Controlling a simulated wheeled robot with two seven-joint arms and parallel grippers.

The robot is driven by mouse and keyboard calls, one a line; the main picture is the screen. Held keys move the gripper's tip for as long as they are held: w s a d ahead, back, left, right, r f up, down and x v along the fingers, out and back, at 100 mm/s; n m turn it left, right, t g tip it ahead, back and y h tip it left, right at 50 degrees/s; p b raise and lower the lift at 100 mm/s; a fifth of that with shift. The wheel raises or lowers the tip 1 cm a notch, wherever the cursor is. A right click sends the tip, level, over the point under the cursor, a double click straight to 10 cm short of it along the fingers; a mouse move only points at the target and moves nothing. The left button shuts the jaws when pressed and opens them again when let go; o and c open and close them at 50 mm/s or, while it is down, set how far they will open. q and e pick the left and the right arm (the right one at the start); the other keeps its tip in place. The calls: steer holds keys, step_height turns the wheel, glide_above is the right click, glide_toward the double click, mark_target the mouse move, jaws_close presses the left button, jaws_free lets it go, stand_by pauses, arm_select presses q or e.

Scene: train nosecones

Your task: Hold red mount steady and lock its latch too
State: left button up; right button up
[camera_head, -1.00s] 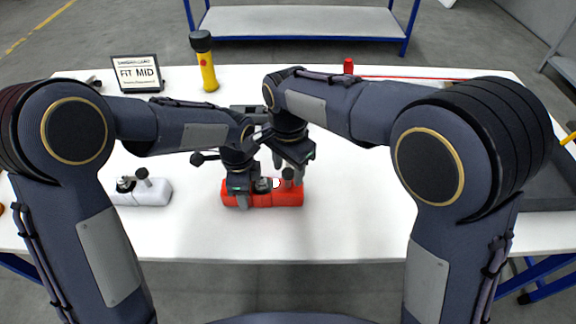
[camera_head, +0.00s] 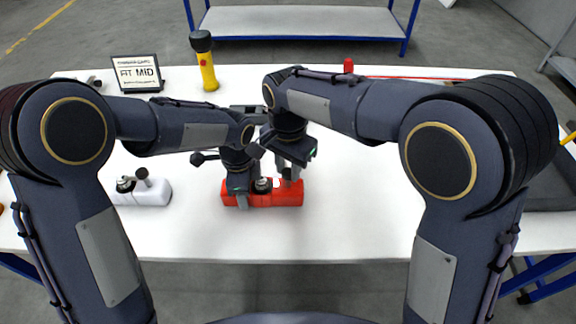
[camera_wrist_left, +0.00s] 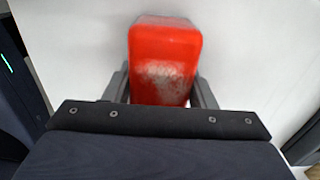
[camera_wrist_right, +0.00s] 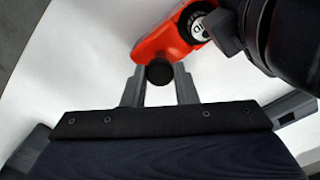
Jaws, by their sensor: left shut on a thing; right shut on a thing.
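The red mount (camera_head: 265,199) lies flat on the white table. My left gripper (camera_head: 241,197) is shut on the left end of its body; in the left wrist view the red end (camera_wrist_left: 165,45) sits between the fingers. The latch has a black knob (camera_wrist_right: 159,72), with the red body just beyond it in the right wrist view. My right gripper (camera_head: 291,176) is shut on this knob from above. A round tag (camera_wrist_right: 198,26), partly legible as "MID", sits on the mount. The rest of the latch is mostly hidden by the grippers.
A white mount (camera_head: 150,192) with its own knob stands to the left. A sign (camera_head: 137,73) reading "FIT MID" and a yellow and black flashlight-like object (camera_head: 206,62) stand at the back. The bare table (camera_head: 350,215) right of the red mount is free.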

steer(key=n, duration=0.4)
steer(key=shift+n, duration=0.3)
steer(key=n, duration=0.3)
steer(key=shift+n, duration=0.4)
steer(key=n, duration=0.4)
steer(key=shift+n, duration=2)
steer(key=o, duration=1)
